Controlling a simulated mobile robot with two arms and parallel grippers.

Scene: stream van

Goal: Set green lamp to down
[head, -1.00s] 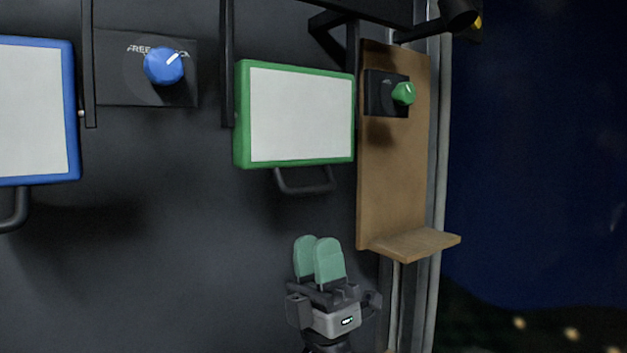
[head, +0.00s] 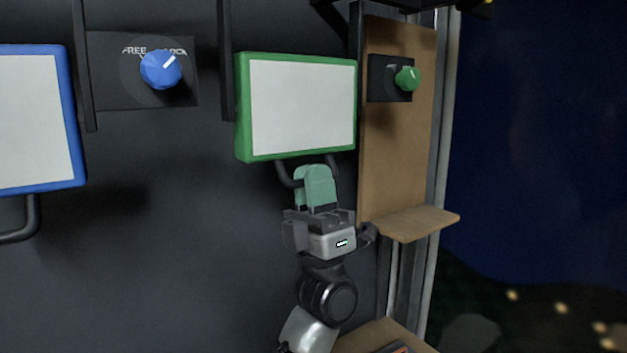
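The green lamp (head: 242,110) is a white panel in a green frame, hanging on the dark wall in the middle of the head view. A dark loop handle (head: 284,175) hangs below it. My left gripper (head: 316,185) is at this handle, its green fingers pointing up. The fingers lie close together, one nearly covering the other, and appear shut on the handle. They hide the handle's middle. A green knob (head: 407,78) is on a dark plate to the lamp's right. My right gripper is not in view.
A blue-framed lamp (head: 73,120) hangs at the left, with a blue knob (head: 161,69) on a labelled plate beside it. A wooden board with a small shelf (head: 415,223) stands close to the right of my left gripper. The wall below the lamps is clear.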

